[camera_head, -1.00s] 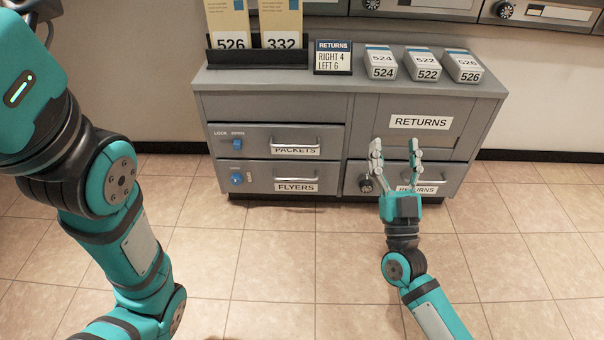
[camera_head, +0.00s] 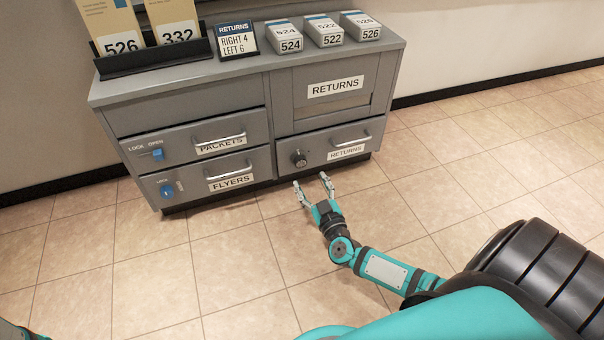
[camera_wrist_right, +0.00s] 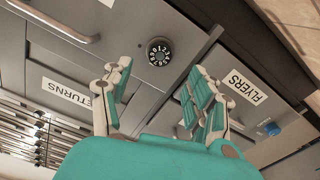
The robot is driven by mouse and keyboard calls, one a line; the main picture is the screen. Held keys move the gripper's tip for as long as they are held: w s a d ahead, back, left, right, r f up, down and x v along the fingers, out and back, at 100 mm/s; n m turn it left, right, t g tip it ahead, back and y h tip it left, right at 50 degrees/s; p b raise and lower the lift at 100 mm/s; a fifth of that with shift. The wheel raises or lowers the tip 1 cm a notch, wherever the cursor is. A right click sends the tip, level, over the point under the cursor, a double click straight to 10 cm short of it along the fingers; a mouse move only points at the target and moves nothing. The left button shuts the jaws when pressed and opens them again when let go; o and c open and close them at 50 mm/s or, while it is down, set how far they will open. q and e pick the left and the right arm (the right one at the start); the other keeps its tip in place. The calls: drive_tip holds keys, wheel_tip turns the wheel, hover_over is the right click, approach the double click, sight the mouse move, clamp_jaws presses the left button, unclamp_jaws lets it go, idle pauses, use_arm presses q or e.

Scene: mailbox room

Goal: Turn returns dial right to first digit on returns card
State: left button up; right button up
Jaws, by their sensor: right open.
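The returns dial (camera_head: 299,158) is a dark round knob on the left of the lower returns drawer (camera_head: 345,138). In the right wrist view the dial (camera_wrist_right: 159,51) shows white digits around its face, ahead of and between my fingers. The returns card (camera_head: 236,39) stands on the cabinet top and reads "RIGHT 4, LEFT 6". My right gripper (camera_head: 314,190) is open and empty, in front of and below the dial, apart from it. It also shows in the right wrist view (camera_wrist_right: 160,100). My left gripper is not in view.
The grey cabinet (camera_head: 190,82) also has a packets drawer (camera_head: 190,142) and a flyers drawer (camera_head: 205,178) with blue knobs, all shut. Several numbered boxes (camera_head: 324,30) and a black card holder (camera_head: 155,58) stand on top. The tiled floor in front is clear.

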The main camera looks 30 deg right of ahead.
sight(301, 164)
drive_tip(key=b+x, duration=0.3)
drive_tip(key=x, duration=0.3)
drive_tip(key=shift+w+f, duration=0.1)
drive_tip(key=shift+f, duration=0.1)
drive_tip(key=shift+w+d+r, duration=0.15)
drive_tip(key=shift+w+r, duration=0.05)
drive_tip(key=shift+w, duration=0.45)
drive_tip(key=c, duration=1.1)
drive_tip(key=shift+c, duration=0.2)
